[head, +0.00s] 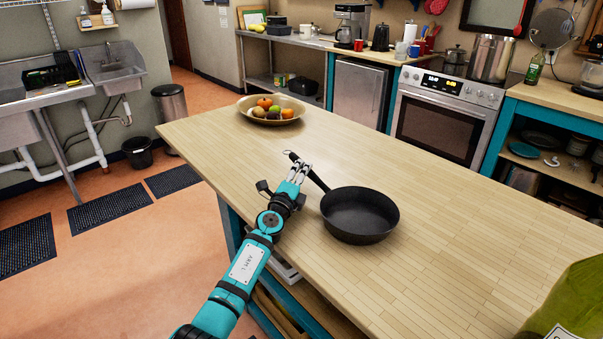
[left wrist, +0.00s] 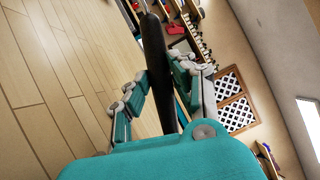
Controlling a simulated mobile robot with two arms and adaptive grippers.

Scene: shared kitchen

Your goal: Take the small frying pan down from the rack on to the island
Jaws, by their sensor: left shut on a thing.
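The small black frying pan (head: 360,214) is level over the wooden island top (head: 450,235), on it or very close above it; I cannot tell which. Its handle points up and to the left, toward the far side. My left gripper (head: 297,171) is shut on the handle near its far end. In the left wrist view the dark handle (left wrist: 154,60) runs between the two fingers of the left gripper (left wrist: 160,88). The pan's bowl is out of that view. My right gripper is not in view.
A fruit bowl (head: 271,110) stands at the island's far left end. A large green object (head: 572,300) with a pale label, partly cut off, is at the lower right. The island between them is mostly clear. The stove (head: 446,118) stands behind, across an aisle.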

